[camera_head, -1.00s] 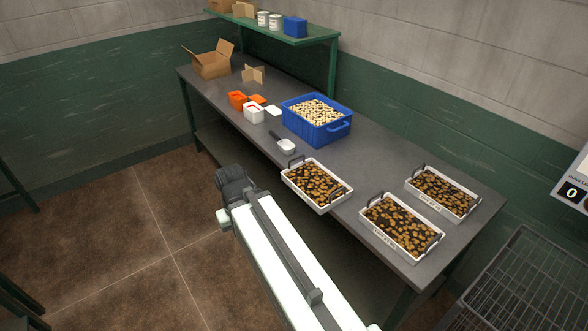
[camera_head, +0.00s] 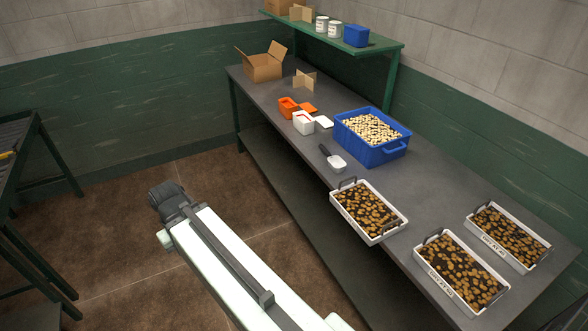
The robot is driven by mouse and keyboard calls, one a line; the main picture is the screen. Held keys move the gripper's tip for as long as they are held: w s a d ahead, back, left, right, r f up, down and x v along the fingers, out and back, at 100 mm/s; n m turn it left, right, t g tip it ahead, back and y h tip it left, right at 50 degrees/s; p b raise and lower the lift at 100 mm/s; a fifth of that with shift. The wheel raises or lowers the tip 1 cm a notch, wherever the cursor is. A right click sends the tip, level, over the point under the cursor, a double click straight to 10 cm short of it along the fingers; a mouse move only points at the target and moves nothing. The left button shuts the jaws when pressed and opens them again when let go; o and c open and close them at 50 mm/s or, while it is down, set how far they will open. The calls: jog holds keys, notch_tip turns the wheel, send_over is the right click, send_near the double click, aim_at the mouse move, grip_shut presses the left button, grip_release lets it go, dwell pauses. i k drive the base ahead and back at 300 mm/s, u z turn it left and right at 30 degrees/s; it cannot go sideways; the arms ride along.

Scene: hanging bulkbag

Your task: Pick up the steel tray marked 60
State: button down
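Three white-sided trays with dark handles, filled with brown pieces, stand on the grey table. One tray (camera_head: 369,211) is at the table's front edge, a second tray (camera_head: 461,272) is at the lower right, and a third tray (camera_head: 508,237) is behind it. The two right trays carry labels too small to read, so I cannot tell which is marked 60. My gripper (camera_head: 160,195) is at the end of my white arm, over the floor, left of the table and apart from all trays. Its fingers are not clear enough to show whether it is open.
The grey table (camera_head: 300,155) also holds a blue bin (camera_head: 372,137) of pale pieces, a scoop (camera_head: 335,161), small orange and white containers, and a cardboard box (camera_head: 262,67). A green shelf (camera_head: 370,48) stands behind. A dark rack (camera_head: 30,190) is at the left. Floor between is open.

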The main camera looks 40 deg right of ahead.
aim_at(371, 216)
jog(key=u, duration=0.25)
jog(key=i, duration=1.7)
jog(key=z, duration=0.8)
jog(key=k, duration=0.9)
jog(key=z, duration=0.2)
jog(key=i, duration=0.9)
jog(key=u, duration=0.1)
